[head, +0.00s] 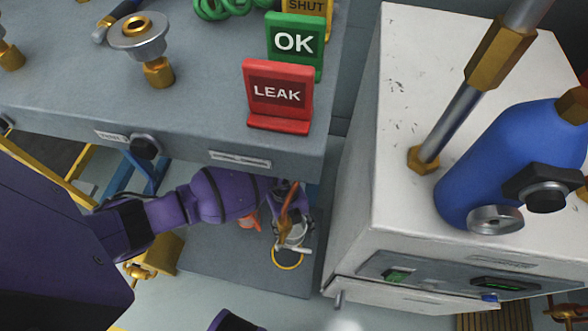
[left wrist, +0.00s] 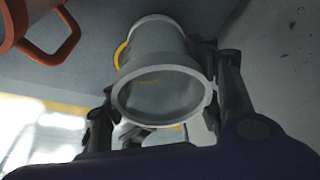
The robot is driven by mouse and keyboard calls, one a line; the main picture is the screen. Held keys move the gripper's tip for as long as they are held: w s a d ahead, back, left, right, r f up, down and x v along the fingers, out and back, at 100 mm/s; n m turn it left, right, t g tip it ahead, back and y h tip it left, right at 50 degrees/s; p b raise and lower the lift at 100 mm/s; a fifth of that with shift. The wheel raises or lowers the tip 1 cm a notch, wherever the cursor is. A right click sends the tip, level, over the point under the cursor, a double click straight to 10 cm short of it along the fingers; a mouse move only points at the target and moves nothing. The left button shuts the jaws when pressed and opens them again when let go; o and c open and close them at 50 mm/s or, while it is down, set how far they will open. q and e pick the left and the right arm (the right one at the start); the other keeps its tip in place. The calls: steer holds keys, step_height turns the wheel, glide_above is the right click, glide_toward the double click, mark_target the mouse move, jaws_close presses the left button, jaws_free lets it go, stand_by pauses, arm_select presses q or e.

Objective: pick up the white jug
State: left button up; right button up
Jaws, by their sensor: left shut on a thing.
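The white jug (head: 296,236) is low beside the bench, partly hidden by my left gripper (head: 290,203). In the left wrist view the jug (left wrist: 163,92) shows a pale rim and a grey, see-through-looking inside, its mouth facing the camera. The fingers of my left gripper (left wrist: 163,105) stand on both sides of the jug and are shut on it. I cannot tell whether the jug is clear of the surface below. My right gripper is not in view.
A red-orange jug (left wrist: 30,28) stands close by. A yellow ring (head: 287,258) lies near the white jug, on a grey shelf (head: 225,270). The bench (head: 60,85) with LEAK (head: 279,92) and OK (head: 294,42) signs overhangs the arm. A white cabinet (head: 400,130) stands right.

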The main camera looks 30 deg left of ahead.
arm_select(q)
step_height(320, 180, up, 11)
steer(key=p, duration=0.5)
steer(key=s+a+f+p, duration=0.1)
steer(key=s+a, duration=0.3)
steer(key=a, duration=1.2)
steer(key=shift+s+a+p, duration=0.3)
steer(key=shift+s+p, duration=0.05)
steer(key=shift+p, duration=0.4)
steer(key=shift+s+a+f, duration=0.1)
steer(key=shift+s+a, duration=0.15)
steer(key=shift+a, duration=0.65)
steer(key=shift+c, duration=0.2)
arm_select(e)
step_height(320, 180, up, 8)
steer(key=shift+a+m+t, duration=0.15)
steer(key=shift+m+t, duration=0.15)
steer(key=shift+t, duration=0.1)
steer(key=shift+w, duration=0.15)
